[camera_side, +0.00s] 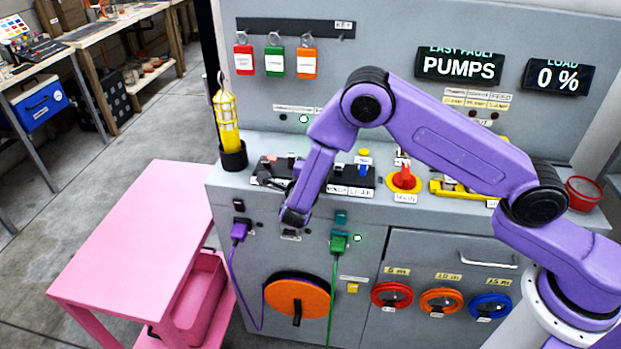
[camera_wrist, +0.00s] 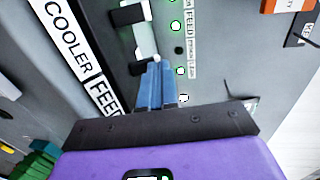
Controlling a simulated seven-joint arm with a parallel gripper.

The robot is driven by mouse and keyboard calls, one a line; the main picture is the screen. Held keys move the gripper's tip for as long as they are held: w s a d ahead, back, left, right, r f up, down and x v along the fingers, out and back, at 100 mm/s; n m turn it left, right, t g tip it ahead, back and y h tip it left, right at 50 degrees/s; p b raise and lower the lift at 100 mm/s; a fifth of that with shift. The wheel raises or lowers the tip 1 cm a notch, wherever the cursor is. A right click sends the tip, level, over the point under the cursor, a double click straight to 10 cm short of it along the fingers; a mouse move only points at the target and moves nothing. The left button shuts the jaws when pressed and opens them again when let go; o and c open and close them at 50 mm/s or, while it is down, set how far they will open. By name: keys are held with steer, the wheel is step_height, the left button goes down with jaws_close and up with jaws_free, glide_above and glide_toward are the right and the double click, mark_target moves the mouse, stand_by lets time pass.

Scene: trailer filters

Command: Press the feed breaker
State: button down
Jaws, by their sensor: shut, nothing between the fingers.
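In the wrist view, my gripper (camera_wrist: 156,68) has its blue fingers together with nothing between them. A white and black breaker switch (camera_wrist: 146,38) is just beyond the fingertips. A dark piece (camera_wrist: 136,69) is beside the fingers, level with the FEED label; it may be the feed breaker, partly hidden. I cannot tell whether the fingertips touch a switch. In the side view my arm hides the gripper and part of the breaker row.
A yellow lamp (camera_side: 229,125) stands in a black cup at the console's left. A red rotary switch (camera_side: 404,178) is right of the breakers. Purple (camera_side: 239,231) and green (camera_side: 339,241) plugs are on the front below. A pink cart (camera_side: 140,225) stands left.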

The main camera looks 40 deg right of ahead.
steer(key=s+a+r, duration=0.5)
steer(key=s+a, duration=0.4)
steer(key=shift+r, duration=0.35)
stand_by(0.3)
steer(key=s+d+r+m+g+y, duration=0.4)
steer(key=s+d+m+g, duration=0.4)
steer(key=s+d+m, duration=0.75)
steer(key=s+d+r+m+g+y, duration=0.1)
steer(key=s+m+y, duration=0.6)
steer(key=s+m, duration=0.7)
steer(key=r+m+g, duration=0.1)
steer(key=m+g, duration=0.1)
steer(key=m, duration=0.1)
steer(key=shift+s+y, duration=0.2)
steer(key=shift+y, duration=0.2)
steer(key=shift+w+f, duration=0.1)
steer(key=shift+w, duration=0.05)
